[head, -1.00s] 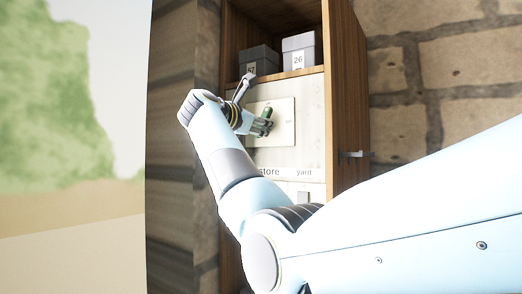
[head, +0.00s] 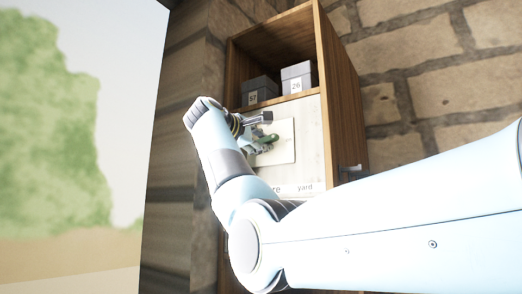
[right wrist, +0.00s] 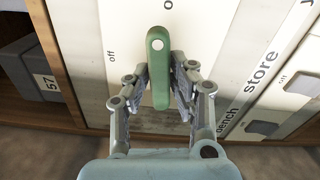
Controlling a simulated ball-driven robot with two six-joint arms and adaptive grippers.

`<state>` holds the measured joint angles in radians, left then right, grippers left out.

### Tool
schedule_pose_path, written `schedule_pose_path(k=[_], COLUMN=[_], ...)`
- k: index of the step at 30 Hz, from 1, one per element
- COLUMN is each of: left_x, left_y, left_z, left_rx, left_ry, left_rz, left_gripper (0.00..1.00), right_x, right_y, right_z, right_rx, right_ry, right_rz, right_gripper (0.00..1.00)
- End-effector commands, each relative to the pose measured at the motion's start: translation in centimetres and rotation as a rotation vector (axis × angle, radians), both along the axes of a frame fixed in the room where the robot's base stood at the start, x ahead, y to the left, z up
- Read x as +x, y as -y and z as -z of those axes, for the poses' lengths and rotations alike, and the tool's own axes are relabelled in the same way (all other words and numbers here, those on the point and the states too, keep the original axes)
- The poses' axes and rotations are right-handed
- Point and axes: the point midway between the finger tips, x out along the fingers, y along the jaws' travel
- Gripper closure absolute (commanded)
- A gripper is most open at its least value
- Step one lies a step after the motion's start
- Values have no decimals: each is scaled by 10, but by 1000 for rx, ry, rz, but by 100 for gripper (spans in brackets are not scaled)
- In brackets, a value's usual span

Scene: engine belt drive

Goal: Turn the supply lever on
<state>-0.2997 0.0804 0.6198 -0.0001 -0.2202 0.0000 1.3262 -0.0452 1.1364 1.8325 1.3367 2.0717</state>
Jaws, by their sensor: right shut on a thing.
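The supply lever is a green bar with a pale round dot near one end. In the right wrist view the lever (right wrist: 160,80) stands lengthwise between my right gripper's fingers (right wrist: 163,88), which are closed on its sides. A label reading "off" is to its left, and a partly cut-off label starting with "o" is above it. In the head view the lever (head: 265,139) lies close to level at the pale plate (head: 283,150), with my right gripper (head: 259,140) at it and partly hiding it. My left gripper is not in view.
The plate is on a white panel inside a wooden cabinet (head: 338,90). Grey boxes marked 57 (head: 253,98) and 26 (head: 296,86) stand on the shelf above. A metal handle (head: 350,168) sticks out at the right.

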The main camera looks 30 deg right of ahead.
Motion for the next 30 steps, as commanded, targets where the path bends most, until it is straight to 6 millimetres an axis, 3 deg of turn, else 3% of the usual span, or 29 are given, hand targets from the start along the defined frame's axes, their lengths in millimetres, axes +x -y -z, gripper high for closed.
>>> schedule_pose_path(k=[10, 26, 27, 30], left_x=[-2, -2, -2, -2], left_y=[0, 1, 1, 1], left_z=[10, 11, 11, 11], left_rx=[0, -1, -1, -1], left_ry=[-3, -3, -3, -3], left_rz=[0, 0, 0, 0], left_gripper=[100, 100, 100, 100], right_x=[0, 0, 0, 0], right_y=[0, 0, 0, 0], right_z=[1, 1, 1, 1], right_rx=[55, 65, 65, 64], right_ry=[128, 149, 149, 149], right_rz=[0, 0, 0, 0], right_gripper=[100, 100, 77, 64])
